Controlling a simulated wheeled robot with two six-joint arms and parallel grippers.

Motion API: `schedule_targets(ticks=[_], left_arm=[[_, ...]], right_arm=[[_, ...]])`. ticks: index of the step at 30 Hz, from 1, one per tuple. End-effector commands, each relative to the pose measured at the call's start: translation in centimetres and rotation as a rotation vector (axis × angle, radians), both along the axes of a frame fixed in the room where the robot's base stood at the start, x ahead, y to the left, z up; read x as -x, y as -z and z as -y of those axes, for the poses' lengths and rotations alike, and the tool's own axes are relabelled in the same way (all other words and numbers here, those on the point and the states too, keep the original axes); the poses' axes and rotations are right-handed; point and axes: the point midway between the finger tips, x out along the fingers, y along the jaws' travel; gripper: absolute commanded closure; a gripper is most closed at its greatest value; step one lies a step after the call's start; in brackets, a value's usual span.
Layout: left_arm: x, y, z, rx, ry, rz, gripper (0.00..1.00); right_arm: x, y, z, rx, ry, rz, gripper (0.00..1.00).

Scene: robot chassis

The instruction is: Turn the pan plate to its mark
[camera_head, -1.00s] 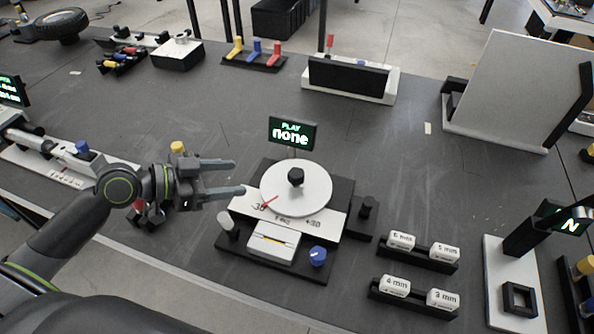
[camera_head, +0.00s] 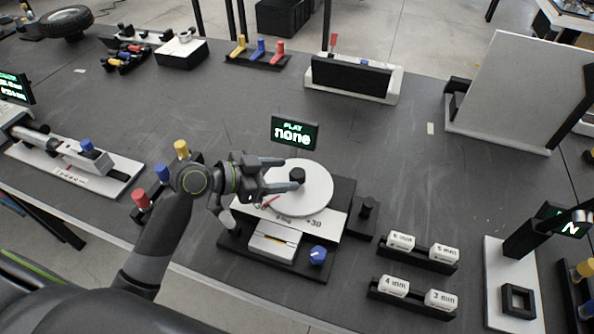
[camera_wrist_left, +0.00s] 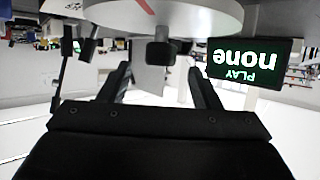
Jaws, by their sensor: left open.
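The pan plate (camera_head: 315,198) is a white disc with a black knob (camera_head: 297,175) at its middle and a red pointer line near its left front edge. It sits on a black base with a white scale strip (camera_head: 314,224); "+30" shows, while the strip's left end is hidden by my arm. My left gripper (camera_head: 290,174) is open, its fingers reaching over the plate toward the knob. In the left wrist view the knob (camera_wrist_left: 160,49) appears ahead of and between the open fingers (camera_wrist_left: 160,80); contact is not visible. My right gripper is not in view.
A display (camera_head: 294,133) behind the plate reads "PLAY none". A blue knob (camera_head: 318,255) and a white block (camera_head: 274,241) are on the front of the base. A black post (camera_head: 367,207) stands to the right. Labelled mm blocks (camera_head: 400,241) sit farther right.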

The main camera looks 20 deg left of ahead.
Motion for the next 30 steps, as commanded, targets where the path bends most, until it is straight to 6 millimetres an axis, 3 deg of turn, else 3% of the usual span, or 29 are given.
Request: schedule_targets(ticks=[9,22,30], left_arm=[[-2.4,1.4,2.7,0.003,0.0,0.0,0.43],[-2.8,1.7,3.2,-0.001,0.001,0.0,0.43],[-2.8,1.7,3.1,0.0,0.001,-0.001,0.78]], right_arm=[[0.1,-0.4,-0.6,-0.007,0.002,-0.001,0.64],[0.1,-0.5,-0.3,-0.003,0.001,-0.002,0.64],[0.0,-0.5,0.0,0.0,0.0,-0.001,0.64]])
